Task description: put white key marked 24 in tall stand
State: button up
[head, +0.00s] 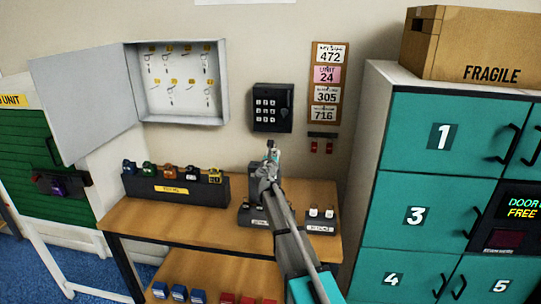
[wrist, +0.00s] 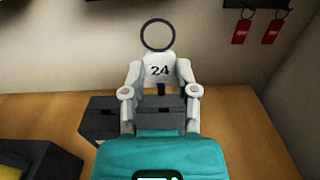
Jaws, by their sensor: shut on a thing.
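A white key marked 24 (wrist: 160,68) is held upright between the two fingers of my gripper (wrist: 160,92), with its dark ring on top. The lower part of the key is partly hidden by my gripper. In the head view my gripper (head: 269,158) is above the back of the wooden table, and the key in it is too small to make out. A dark grey stand (wrist: 100,116) shows behind and below the key. In the head view it is partly hidden by my arm (head: 246,216). I cannot read its label.
A second low stand (head: 321,229) holds white pieces to the right. A long dark rack (head: 142,188) of coloured locks is at left. A keypad (head: 272,108) and red tags (head: 322,146) hang on the wall. Teal lockers (head: 410,215) bound the right. An open key cabinet (head: 190,120) is behind.

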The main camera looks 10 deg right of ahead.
jog(key=shift+f+b, duration=0.3)
jog(key=shift+f, duration=0.15)
jog(key=shift+s+f, duration=0.2)
jog(key=shift+s, duration=0.05)
dwell(0.6)
jog(key=shift+f+b, duration=1.65)
jog(key=shift+b, duration=0.2)
dwell(3.3)
jog(key=o, duration=0.9)
jog(key=shift+o, duration=0.2)
jog(key=shift+s, duration=0.1)
